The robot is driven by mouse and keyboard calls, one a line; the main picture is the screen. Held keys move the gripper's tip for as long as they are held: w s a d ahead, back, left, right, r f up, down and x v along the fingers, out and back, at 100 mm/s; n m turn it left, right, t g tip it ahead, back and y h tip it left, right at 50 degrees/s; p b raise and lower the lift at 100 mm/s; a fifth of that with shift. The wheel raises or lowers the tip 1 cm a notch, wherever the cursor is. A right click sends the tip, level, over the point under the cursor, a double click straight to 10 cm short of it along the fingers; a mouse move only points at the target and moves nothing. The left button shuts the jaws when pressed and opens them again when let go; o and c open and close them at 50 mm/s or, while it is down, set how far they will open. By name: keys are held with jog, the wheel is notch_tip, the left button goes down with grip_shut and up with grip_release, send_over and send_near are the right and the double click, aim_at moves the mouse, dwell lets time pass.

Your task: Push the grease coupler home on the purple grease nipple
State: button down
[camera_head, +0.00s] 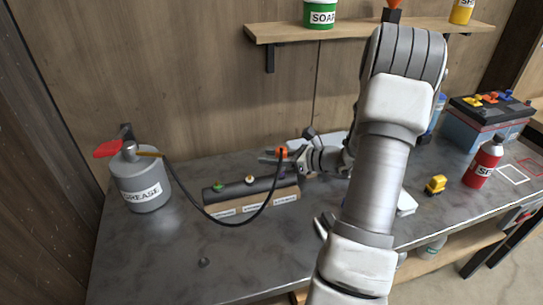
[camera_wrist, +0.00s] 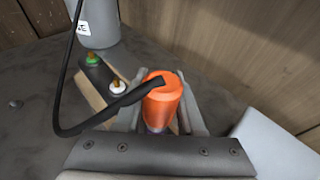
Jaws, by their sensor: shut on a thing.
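The orange grease coupler (camera_head: 282,152) is between the fingers of my gripper (camera_head: 272,158), which is shut on it. In the wrist view the coupler (camera_wrist: 163,102) fills the gap between the fingertips, with the black hose bending off its top. The purple grease nipple (camera_head: 282,174) is on the right end of the dark bar (camera_head: 235,189), below the coupler. In the wrist view a bit of purple (camera_wrist: 155,130) shows at the coupler's lower end. I cannot tell whether the coupler is seated on it or just above it.
The bar also carries a green nipple (camera_head: 218,187) and a white nipple (camera_head: 250,180). The black hose (camera_head: 210,217) loops in front of the bar to the grey grease can (camera_head: 142,186). A yellow toy-like block (camera_head: 436,185) and red bottle (camera_head: 483,163) stand right. The front-left bench is mostly clear.

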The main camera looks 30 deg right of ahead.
jog(key=shift+f+b, duration=0.4)
jog(key=shift+f, duration=0.2)
jog(key=shift+c, duration=2.2)
grip_release()
jog(key=p+v, duration=0.2)
jog(key=v, duration=1.5)
jog(key=shift+s, duration=0.15)
jog(key=shift+r, duration=0.15)
